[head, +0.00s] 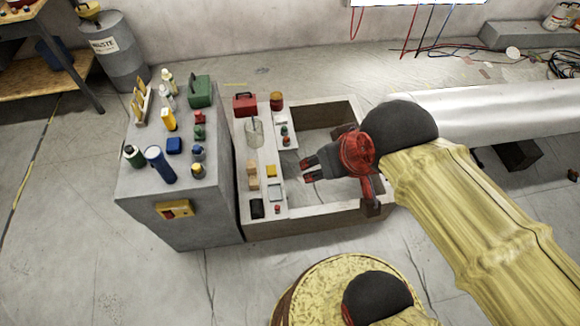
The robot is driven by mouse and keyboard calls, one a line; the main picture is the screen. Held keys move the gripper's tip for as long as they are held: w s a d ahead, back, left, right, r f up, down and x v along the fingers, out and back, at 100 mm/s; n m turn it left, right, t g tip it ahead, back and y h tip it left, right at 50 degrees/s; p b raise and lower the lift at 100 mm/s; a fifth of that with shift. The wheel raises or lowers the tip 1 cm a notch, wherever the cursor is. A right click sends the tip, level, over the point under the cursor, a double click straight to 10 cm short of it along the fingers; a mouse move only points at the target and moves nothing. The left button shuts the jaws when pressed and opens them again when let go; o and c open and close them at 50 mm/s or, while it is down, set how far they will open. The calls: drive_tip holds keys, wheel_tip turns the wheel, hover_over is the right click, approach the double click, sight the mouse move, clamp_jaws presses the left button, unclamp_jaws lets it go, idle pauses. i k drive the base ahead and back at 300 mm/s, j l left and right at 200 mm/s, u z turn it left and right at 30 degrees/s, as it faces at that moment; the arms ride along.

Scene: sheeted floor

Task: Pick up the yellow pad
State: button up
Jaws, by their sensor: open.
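A small yellow block (271,171) lies on the pale ledge (262,190) beside the grey cabinet; it may be the yellow pad, but it is too small to be sure. My gripper (307,170) is open, with dark fingertips pointing left toward the ledge. It appears to the right of the yellow block, over the open frame, apart from it and with nothing between its fingers. Its height above the frame is hard to tell.
The grey cabinet (146,193) carries several bottles, a green case (200,91) and a blue flashlight (159,164). A clear beaker (254,133), a red case (245,104) and tan blocks (253,176) crowd the ledge. A wooden-walled frame (318,117) surrounds open space.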

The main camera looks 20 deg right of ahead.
sight(271, 172)
drive_tip(key=z, duration=2.15)
drive_tip(key=u, duration=2.15)
drive_tip(key=i+j, duration=0.2)
drive_tip(key=i, duration=0.25)
drive_tip(key=i+j, duration=0.2)
drive_tip(key=i, duration=0.2)
drive_tip(key=u, duration=0.05)
